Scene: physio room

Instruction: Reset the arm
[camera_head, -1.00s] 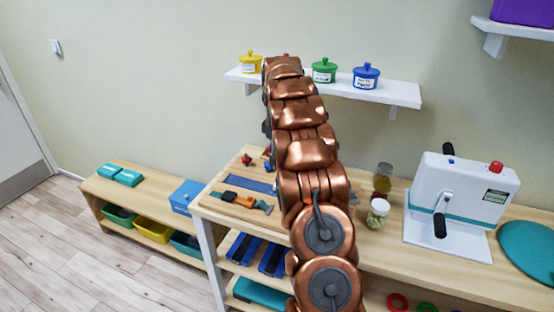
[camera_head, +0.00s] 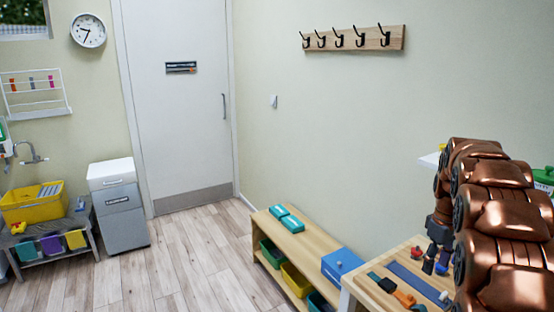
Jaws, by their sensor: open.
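My copper-coloured arm (camera_head: 500,225) rises along the right edge of the head view, over the wooden workbench. My gripper (camera_head: 435,262) is small and dark, partly beside the arm's links, pointing down above the bench top (camera_head: 402,258). Its fingers look apart, with no held object to be seen between them. Part of the arm is cut off by the picture's right and bottom edges.
A low shelf (camera_head: 293,238) with teal boxes (camera_head: 286,217) and a blue box (camera_head: 341,264) stands left of the bench. Tools (camera_head: 396,291) lie on the bench. The wooden floor (camera_head: 195,265) on the left is open.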

